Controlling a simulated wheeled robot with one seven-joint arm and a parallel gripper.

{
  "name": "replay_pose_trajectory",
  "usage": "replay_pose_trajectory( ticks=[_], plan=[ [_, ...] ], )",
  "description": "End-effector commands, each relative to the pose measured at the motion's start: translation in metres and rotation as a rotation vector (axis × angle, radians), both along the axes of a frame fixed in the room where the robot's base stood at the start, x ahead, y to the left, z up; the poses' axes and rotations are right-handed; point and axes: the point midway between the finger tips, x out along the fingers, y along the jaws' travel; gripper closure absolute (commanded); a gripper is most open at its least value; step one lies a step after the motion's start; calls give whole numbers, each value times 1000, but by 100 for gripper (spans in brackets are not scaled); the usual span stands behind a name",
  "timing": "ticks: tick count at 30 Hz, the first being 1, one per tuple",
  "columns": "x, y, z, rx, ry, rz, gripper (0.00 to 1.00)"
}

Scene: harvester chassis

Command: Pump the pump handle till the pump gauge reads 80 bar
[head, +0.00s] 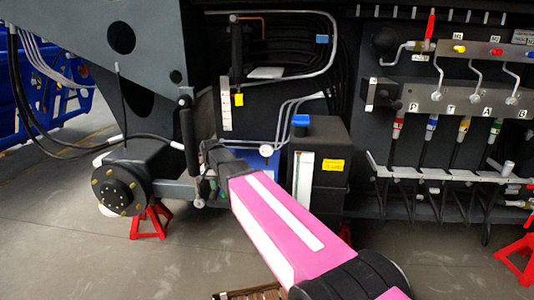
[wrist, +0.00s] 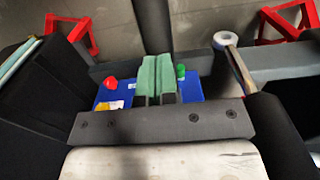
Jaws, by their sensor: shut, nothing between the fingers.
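My gripper (wrist: 157,76) shows in the wrist view as two green-padded fingers shut together with nothing between them. They are over a blue unit (wrist: 200,86), probably the pump, which has a red knob and a green cap. The blue unit shows partly behind my pink arm in the head view (head: 262,160). A small round white gauge (head: 266,150) is above it; its reading is too small to make out. A dark bar (wrist: 151,25) runs from the top of the wrist view towards the fingers. It may be the pump handle; I cannot tell whether they touch.
A black tank (head: 333,190) with a blue cap stands right of the blue unit. A black cylinder (head: 188,135) stands upright to its left, close to my gripper. Valves and hoses fill the right side. Red stands (head: 151,221) are on the floor.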

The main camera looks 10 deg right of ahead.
Motion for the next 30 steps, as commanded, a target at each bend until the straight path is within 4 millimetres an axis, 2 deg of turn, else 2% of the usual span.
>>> replay_pose_trajectory(
  ticks=[17, 22, 30],
  plan=[
    [3, -1, -37, -1, 1, 0, 100],
    [2, -1, -26, 1, 0, 0, 100],
    [-1, 1, 12, 0, -2, 0, 100]
  ],
)
